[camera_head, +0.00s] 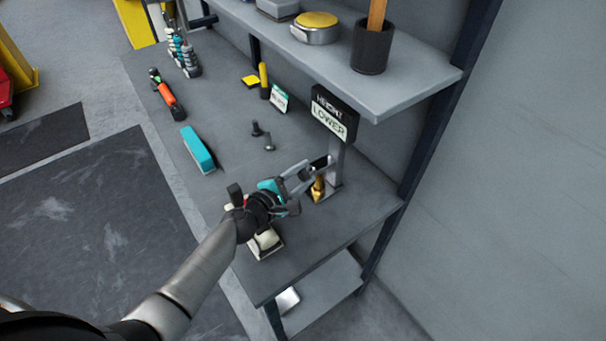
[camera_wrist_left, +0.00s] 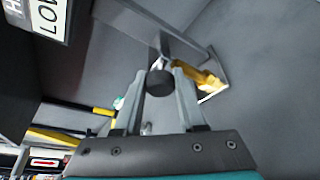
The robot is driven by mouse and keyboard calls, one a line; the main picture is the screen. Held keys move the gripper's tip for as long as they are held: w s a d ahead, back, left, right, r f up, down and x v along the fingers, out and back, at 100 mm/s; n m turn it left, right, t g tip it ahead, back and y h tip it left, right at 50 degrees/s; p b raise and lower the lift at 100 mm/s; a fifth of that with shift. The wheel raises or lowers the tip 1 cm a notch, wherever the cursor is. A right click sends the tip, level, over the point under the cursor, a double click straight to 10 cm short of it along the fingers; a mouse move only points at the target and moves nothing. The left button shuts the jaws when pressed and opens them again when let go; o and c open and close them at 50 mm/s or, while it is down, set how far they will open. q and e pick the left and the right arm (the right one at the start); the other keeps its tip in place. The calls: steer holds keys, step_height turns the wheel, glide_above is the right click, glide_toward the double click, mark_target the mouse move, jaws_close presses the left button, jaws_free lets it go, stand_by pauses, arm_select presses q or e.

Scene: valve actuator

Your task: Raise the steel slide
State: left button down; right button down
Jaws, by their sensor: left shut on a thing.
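A grey steel upright (camera_head: 337,165) stands near the right end of the bench under a dark sign (camera_head: 333,115) that reads LOWER. My left gripper (camera_head: 310,172) reaches it from the left, above the bench. In the left wrist view its two fingers (camera_wrist_left: 160,88) close on the sides of a dark round knob (camera_wrist_left: 158,82), in front of the steel slide (camera_wrist_left: 178,45). A brass pointed piece (camera_head: 318,188) is low beside the upright, and it also shows in the wrist view (camera_wrist_left: 211,77). My fingers partly hide the slide. My right gripper is out of view.
A shelf (camera_head: 420,85) with a dark cup (camera_head: 371,47) overhangs the bench's back. A cream block (camera_head: 264,244) lies under my left wrist. A teal case (camera_head: 197,149) and an orange-handled tool (camera_head: 166,95) lie farther left. The bench's right corner (camera_head: 350,220) is clear.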

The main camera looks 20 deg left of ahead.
arm_select(q)
steer(key=shift+r, duration=0.3)
steer(key=shift+f, duration=0.1)
steer(key=shift+c, duration=2.4)
jaws_free()
steer(key=shift+s, duration=0.1)
steer(key=shift+s+a, duration=0.15)
steer(key=shift+s, duration=0.15)
steer(key=v, duration=1.2)
steer(key=shift+s+a, duration=0.1)
steer(key=shift+s, duration=0.3)
steer(key=shift+b+v, duration=0.3)
steer(key=shift+v, duration=0.5)
